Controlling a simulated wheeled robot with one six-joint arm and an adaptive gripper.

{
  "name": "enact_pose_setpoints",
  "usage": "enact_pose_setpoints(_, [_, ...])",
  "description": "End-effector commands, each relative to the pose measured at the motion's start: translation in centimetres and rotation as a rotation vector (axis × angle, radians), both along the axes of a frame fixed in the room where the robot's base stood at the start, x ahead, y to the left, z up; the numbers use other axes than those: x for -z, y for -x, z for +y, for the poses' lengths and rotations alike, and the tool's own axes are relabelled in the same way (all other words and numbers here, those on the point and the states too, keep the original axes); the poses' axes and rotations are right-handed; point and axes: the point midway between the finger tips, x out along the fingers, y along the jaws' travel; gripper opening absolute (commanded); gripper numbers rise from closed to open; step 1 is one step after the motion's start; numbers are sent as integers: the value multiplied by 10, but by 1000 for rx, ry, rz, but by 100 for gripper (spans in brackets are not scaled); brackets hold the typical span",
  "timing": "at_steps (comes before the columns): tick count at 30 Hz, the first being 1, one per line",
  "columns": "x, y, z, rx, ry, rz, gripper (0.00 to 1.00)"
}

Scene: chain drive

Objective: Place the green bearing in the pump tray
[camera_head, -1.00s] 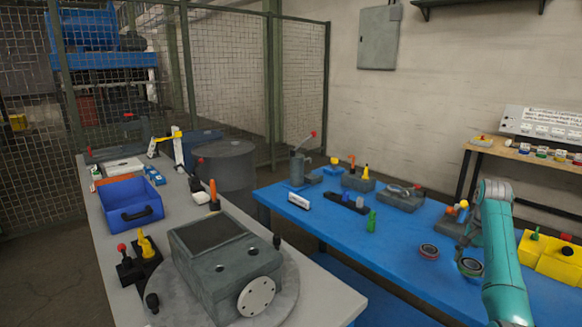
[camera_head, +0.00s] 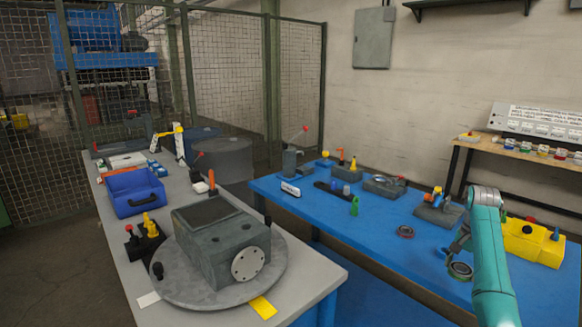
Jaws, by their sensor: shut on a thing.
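My gripper (camera_head: 458,258) is at the end of my teal arm, over the right part of the blue table. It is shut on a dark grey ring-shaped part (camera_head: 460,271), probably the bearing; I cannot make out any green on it. The fingers are small and partly hidden by my wrist. A second ring (camera_head: 405,231), dark with a reddish rim, lies on the table to the left of my gripper. A blue open bin (camera_head: 124,209) with a handle stands on the grey bench at left; I cannot tell whether it is the pump tray.
A grey machine housing (camera_head: 228,259) sits on a round plate on the grey bench. The blue table (camera_head: 372,235) holds a small green part (camera_head: 354,206), several fixtures at the back and a yellow block (camera_head: 533,243) at right. A gap separates bench and table.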

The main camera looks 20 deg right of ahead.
Motion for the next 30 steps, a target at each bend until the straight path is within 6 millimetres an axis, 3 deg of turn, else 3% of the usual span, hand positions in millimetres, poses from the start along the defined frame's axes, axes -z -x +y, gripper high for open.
enact_pose_setpoints(8, [33, -18, 42, -103, 1, 0, 21])
enact_pose_setpoints(14, [71, -33, 93, -220, -1, 0, 21])
enact_pose_setpoints(22, [149, -45, 209, -483, -2, 1, 21])
enact_pose_setpoints(30, [220, -26, 326, -757, -1, 0, 21])
